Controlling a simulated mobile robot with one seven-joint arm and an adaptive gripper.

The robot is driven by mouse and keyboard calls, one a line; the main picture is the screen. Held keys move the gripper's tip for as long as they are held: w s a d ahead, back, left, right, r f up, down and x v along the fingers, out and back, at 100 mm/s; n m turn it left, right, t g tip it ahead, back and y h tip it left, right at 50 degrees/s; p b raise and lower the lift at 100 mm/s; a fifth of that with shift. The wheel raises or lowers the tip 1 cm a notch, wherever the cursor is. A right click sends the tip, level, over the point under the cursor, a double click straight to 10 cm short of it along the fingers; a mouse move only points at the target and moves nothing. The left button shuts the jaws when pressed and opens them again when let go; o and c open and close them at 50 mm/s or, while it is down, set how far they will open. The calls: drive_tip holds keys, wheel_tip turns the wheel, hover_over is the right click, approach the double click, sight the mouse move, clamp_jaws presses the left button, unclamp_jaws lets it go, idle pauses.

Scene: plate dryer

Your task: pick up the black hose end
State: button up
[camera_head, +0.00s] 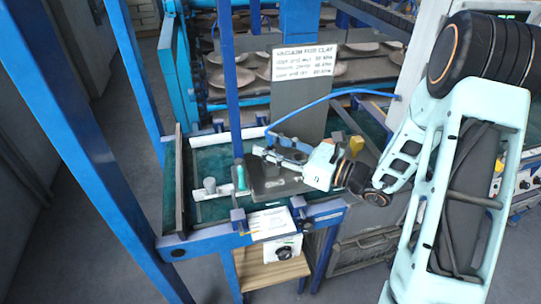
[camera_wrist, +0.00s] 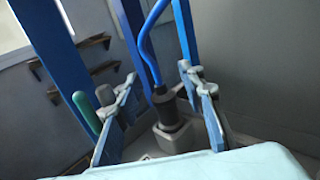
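The black hose end (camera_wrist: 165,101) is upright in the wrist view, at the lower end of a blue hose (camera_wrist: 146,48). It sits in or on a grey block-shaped holder (camera_wrist: 174,138). My gripper (camera_wrist: 158,88) is open, with one finger on each side of the hose end and a visible gap to both. In the head view my gripper (camera_head: 262,144) is low over the workbench, and the blue hose (camera_head: 330,97) arcs down to it from the right. The hose end is too small or hidden to make out there.
A green upright object (camera_head: 240,175) and a grey cylinder (camera_head: 209,185) stand left of my gripper. A lettered sign (camera_head: 304,62) on a grey panel stands behind. Blue posts (camera_head: 231,75) rise close by. Plates (camera_head: 232,78) lie on racks at the back.

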drive_tip(key=c, duration=0.9)
clamp_jaws()
drive_tip(key=shift+s+f, duration=0.1)
